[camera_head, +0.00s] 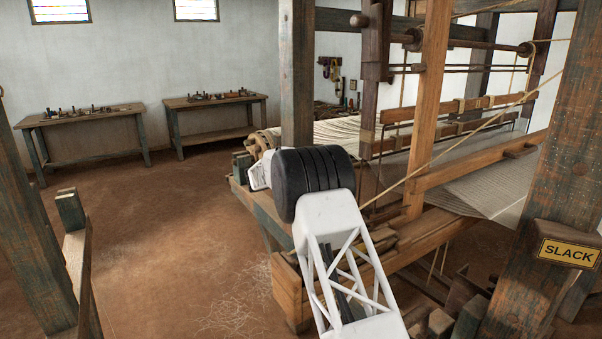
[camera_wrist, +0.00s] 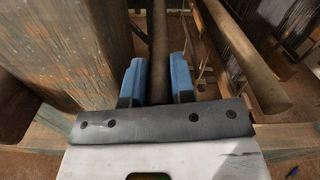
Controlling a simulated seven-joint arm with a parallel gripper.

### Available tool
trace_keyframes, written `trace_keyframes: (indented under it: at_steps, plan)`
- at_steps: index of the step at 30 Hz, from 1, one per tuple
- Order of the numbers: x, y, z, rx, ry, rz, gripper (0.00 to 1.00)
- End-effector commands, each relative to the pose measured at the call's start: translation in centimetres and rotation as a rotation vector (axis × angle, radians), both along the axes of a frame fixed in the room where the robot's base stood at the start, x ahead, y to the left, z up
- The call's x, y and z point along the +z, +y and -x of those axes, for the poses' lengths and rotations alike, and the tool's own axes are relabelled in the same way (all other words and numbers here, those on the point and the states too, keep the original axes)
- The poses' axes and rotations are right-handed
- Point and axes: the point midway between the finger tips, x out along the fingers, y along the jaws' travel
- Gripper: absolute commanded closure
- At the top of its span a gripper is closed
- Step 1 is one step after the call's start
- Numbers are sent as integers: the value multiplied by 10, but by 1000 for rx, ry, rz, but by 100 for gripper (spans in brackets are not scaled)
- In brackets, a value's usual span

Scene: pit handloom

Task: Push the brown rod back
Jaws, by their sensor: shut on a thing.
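A dark brown rod (camera_wrist: 158,25) runs up the middle of the wrist view, between the two blue fingers of my gripper (camera_wrist: 159,66). The fingers are shut on it, one on each side. The rod's lower end is hidden behind the dark bar of my gripper. In the head view my own black and white arm covers the fingers and the held part of the rod, beside the loom's front left post.
A thick wooden post (camera_wrist: 60,50) stands close left of my gripper in the wrist view. The head view shows the loom frame (camera_head: 428,110), a SLACK sign (camera_head: 568,252) and open floor (camera_head: 165,220) at left.

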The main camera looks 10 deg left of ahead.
Motion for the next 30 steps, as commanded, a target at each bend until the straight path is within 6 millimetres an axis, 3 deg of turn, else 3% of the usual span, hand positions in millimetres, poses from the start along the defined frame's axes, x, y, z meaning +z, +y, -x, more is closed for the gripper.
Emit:
trace_keyframes:
  at_steps: [12, 13, 17, 30]
  plan:
    - [2, 8, -7, 4, -2, 0, 100]
    - [2, 8, -7, 4, -2, 0, 72]
    - [2, 8, -7, 4, -2, 0, 52]
    - [2, 13, -2, 3, -2, 0, 52]
